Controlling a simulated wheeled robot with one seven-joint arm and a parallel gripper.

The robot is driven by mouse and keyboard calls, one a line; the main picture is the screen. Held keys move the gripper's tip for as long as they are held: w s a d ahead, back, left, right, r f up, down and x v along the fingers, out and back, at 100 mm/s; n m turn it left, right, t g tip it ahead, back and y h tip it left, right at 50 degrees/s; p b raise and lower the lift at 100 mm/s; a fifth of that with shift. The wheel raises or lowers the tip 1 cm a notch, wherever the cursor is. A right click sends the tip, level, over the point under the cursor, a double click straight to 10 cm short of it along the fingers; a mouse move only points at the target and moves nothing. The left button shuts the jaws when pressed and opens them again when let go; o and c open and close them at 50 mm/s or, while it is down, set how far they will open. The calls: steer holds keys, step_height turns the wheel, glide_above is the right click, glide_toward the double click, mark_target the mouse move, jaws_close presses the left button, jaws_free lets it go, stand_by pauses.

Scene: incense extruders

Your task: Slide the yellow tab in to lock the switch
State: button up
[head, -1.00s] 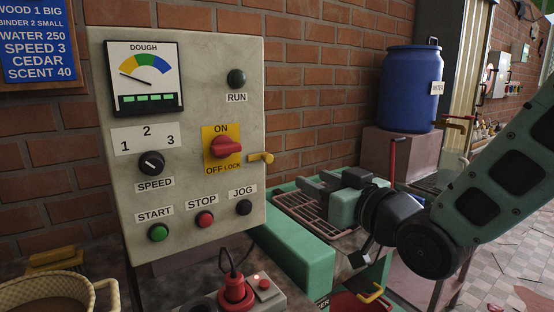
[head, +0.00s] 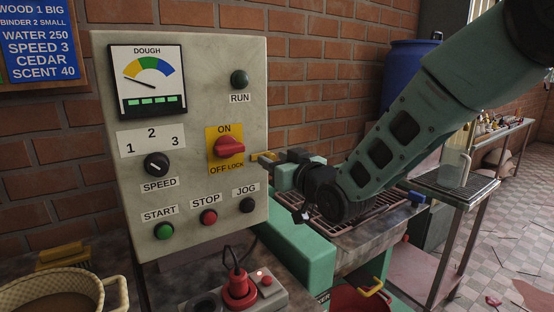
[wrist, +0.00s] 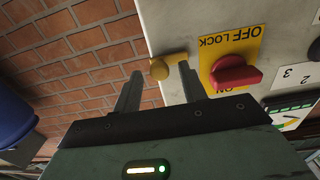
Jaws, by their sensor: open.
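The red switch handle (head: 228,147) sits on a yellow ON/OFF plate on the grey control panel and lies roughly crosswise. The yellow tab (head: 255,157) sticks out to the right of the plate by the LOCK label, near the panel's right edge. My gripper (head: 272,157) is at the tab's outer end, partly hiding it. In the wrist view the tab's round end (wrist: 160,69) shows between my two open fingers, and the red handle (wrist: 236,75) lies to the right. I cannot tell whether a finger touches the tab.
The control panel (head: 110,215) carries a dough gauge, a speed knob and several buttons. A green machine (head: 300,245) stands below my arm, and a red plug (head: 239,285) stands in front of the panel. A brick wall (head: 320,65) is behind, with a blue barrel (head: 402,75) at right.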

mark_target(254, 157)
jaws_close()
steer(key=shift+s+a+b, duration=0.45)
steer(key=shift+a, duration=0.2)
steer(key=shift+s+a+b, duration=0.4)
steer(key=shift+a, duration=0.25)
jaws_free()
steer(key=shift+s, duration=0.1)
steer(key=shift+s+d, duration=0.25)
steer(key=b+v, duration=0.2)
steer(key=v, duration=1.4)
steer(key=shift+s+d+b, duration=0.2)
steer(key=shift+s+b, duration=0.05)
steer(key=shift+b, duration=0.05)
